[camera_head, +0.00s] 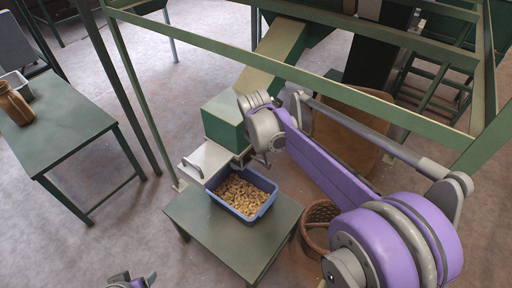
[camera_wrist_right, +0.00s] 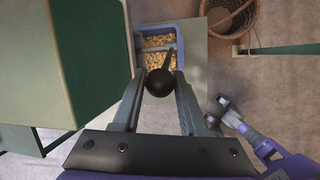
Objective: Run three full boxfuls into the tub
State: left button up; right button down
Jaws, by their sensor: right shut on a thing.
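The green hopper's sloping chute (camera_head: 272,55) runs down to a green box section (camera_head: 224,120). A pale metal plate with a handle (camera_head: 205,160) juts out below it. The blue tub (camera_head: 262,212) stands under the outlet and holds many tan nuts (camera_head: 243,194). It also shows in the right wrist view (camera_wrist_right: 180,30). My right gripper (camera_wrist_right: 160,80) is shut on a black ball knob (camera_wrist_right: 159,84) on a thin dark lever, beside the box section. In the head view my wrist hides the knob. My left gripper (camera_head: 134,280) is open and empty at the bottom edge.
The tub stands on a small green table (camera_head: 190,215). A wicker basket (camera_head: 318,215) is on the floor to its right. Green frame posts and rails surround the hopper.

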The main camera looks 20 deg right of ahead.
jog(key=shift+w+d+r, duration=0.15)
jog(key=shift+w+d, duration=0.05)
jog(key=shift+d, duration=0.2)
jog(key=shift+c, duration=2.3)
grip_release()
jog(key=v, duration=0.7)
jog(key=shift+r, duration=0.2)
jog(key=shift+s, duration=0.1)
